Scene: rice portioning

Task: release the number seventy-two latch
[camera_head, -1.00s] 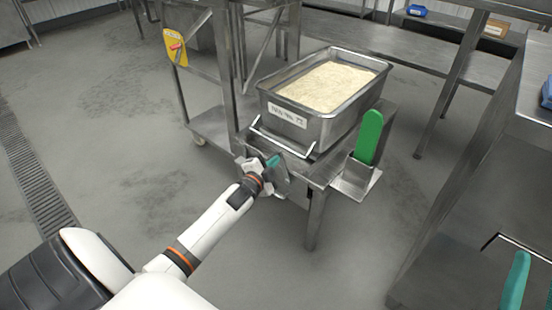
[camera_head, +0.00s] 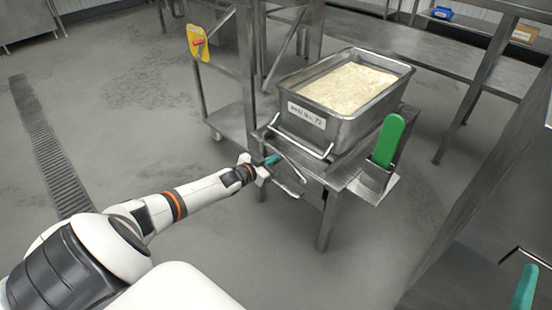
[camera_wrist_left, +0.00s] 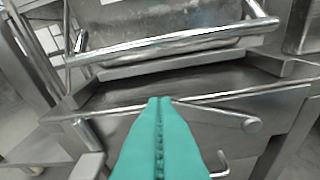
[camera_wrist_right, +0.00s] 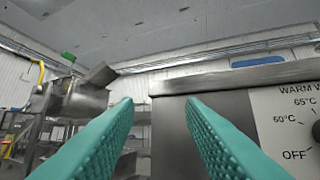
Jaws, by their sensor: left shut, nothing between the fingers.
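A steel pan (camera_head: 340,112) of pale rice stands on a small steel stand (camera_head: 327,205). Its front label (camera_head: 306,115) is too small to read surely. A bail-like handle (camera_head: 300,140) hangs on the pan's front and crosses the left wrist view (camera_wrist_left: 180,42). Below it, a metal latch lever (camera_wrist_left: 215,110) with a round pivot sits on the stand's front edge. My left gripper (camera_head: 273,160) is shut and empty, its teal tips (camera_wrist_left: 160,100) just in front of the edge, left of the pivot. Contact cannot be told. My right gripper (camera_wrist_right: 160,108) is open and empty.
A green-handled tool (camera_head: 387,140) stands in a holder (camera_head: 375,182) on the stand's right side. A control panel (camera_wrist_right: 295,130) with temperature marks is close to my right gripper. The floor at left is clear.

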